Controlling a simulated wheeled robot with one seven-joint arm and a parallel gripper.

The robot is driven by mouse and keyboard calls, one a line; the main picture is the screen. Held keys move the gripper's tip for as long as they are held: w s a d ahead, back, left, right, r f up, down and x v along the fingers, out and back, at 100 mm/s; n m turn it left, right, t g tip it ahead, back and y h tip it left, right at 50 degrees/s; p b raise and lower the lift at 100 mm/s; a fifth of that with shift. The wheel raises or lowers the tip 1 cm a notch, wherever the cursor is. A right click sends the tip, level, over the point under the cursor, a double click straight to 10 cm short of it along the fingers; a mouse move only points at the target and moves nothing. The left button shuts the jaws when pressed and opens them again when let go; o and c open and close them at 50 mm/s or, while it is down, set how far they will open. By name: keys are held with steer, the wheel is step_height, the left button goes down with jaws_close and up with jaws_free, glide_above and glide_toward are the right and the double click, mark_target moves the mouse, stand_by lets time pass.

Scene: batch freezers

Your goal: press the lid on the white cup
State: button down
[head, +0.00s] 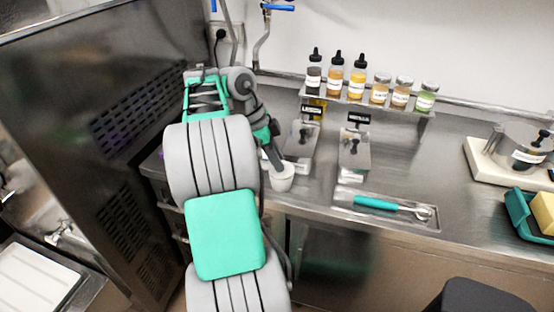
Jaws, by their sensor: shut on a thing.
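The white cup (281,180) stands upright near the front edge of the steel counter, just right of my arm. My gripper (277,165) points down at the cup's top from the upper left, with its dark fingers at the rim. It is shut on what seems to be the lid, a small pale thing at the cup's mouth that I can hardly tell from the cup. Whether the lid sits flat or tilted on the rim is too small to see.
Two steel containers with black-handled tops (354,153) stand right of the cup. A tray (345,207) holds a teal-handled scoop (376,203). Bottles and jars line a shelf (360,102) behind. A dark machine (110,130) stands at left. Bare counter (318,190) lies right of the cup.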

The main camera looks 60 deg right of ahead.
steer(key=shift+f, duration=0.15)
stand_by(0.7)
steer(key=c, duration=0.7)
jaws_free()
steer(key=shift+c, duration=0.2)
step_height(320, 180, up, 7)
steer(key=p, duration=0.6)
steer(key=shift+p, duration=0.4)
jaws_close()
stand_by(0.5)
steer(key=shift+f, duration=0.1)
stand_by(0.4)
